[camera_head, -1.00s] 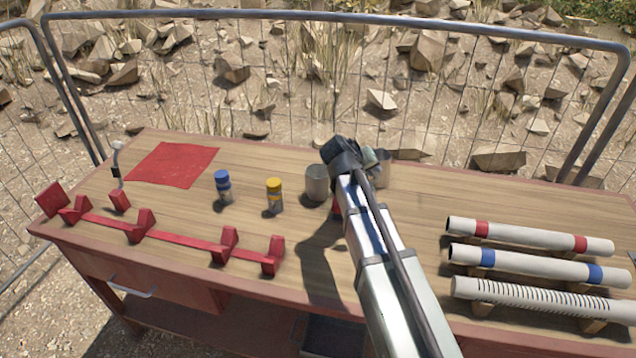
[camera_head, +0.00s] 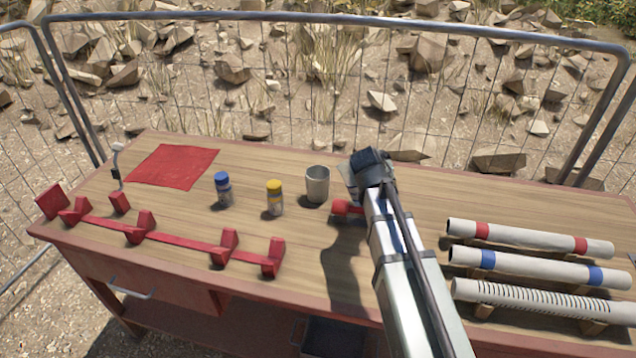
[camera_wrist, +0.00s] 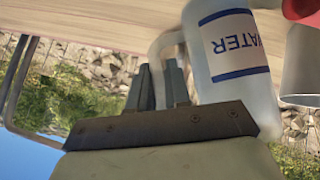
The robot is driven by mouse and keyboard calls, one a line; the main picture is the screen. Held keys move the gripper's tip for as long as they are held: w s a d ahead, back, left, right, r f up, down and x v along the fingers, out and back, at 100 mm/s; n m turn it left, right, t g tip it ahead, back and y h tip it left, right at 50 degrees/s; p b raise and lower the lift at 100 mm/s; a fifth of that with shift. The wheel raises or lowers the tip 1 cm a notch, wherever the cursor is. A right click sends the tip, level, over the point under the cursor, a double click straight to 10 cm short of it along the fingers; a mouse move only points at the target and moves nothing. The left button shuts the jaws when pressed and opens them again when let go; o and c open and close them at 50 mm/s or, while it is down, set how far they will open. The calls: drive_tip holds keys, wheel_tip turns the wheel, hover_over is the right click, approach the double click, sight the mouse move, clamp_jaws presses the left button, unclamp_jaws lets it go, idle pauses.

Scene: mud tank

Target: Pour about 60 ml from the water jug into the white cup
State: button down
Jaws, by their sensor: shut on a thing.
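The white cup (camera_head: 317,184) stands upright on the table in the head view, just left of my gripper (camera_head: 368,165). It appears grey-white, and its inside looks shaded. In the wrist view, my gripper (camera_wrist: 160,85) is shut on the handle of the water jug (camera_wrist: 232,48), a pale jug with a blue-lettered WATER label. The wrist picture is turned upside down. The cup's side (camera_wrist: 300,62) shows at its right edge, close beside the jug. In the head view my gripper mostly hides the jug. Its exact tilt, its water level and the cup's contents cannot be told.
A blue-capped bottle (camera_head: 223,189) and a yellow-capped bottle (camera_head: 274,198) stand left of the cup. A red rack (camera_head: 180,238) lies at front left, a red cloth (camera_head: 173,166) behind. Pipes (camera_head: 530,237) fill the right.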

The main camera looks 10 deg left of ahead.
drive_tip(key=shift+s+d+f+m+y+b, duration=0.15)
drive_tip(key=shift+d+f+m+y+b, duration=0.35)
drive_tip(key=shift+d+f+y+b, duration=0.4)
drive_tip(key=shift+d+f+m+y+b, duration=0.4)
drive_tip(key=shift+f+y+b, duration=0.3)
drive_tip(key=shift+y, duration=0.3)
drive_tip(key=shift+f, duration=0.1)
